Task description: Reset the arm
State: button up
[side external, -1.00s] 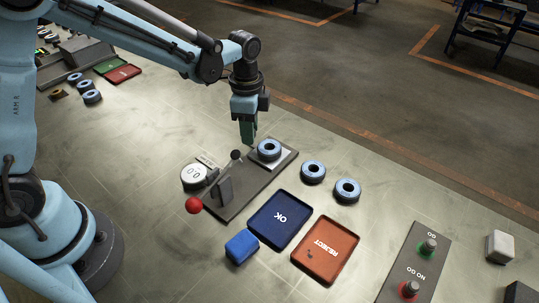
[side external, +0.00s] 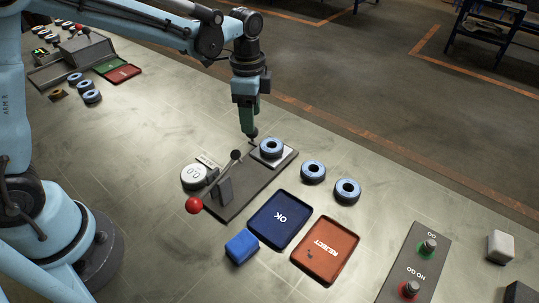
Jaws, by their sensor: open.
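My gripper (side external: 252,137) is open and empty, pointing down just above and behind the left side of the gauge fixture (side external: 238,200). One blue flap disc (side external: 271,147) lies flat on the light plate at the fixture's far end, close to the gripper's right in the picture. Two more flap discs, one nearer the fixture (side external: 313,171) and one farther right (side external: 347,190), lie on the bench. The fixture has a lever with a red ball (side external: 194,205) and a round white dial (side external: 194,176). The gap between the fingers is too small to make out.
The blue OK tray (side external: 262,231) and the red REJECT tray (side external: 340,236), with a small item in it, lie in front. A blue block (side external: 242,246) sits beside them. A GO/NO GO panel (side external: 427,250) and a white block (side external: 500,246) are at right.

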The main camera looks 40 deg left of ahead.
jog(key=shift+r, duration=2.05)
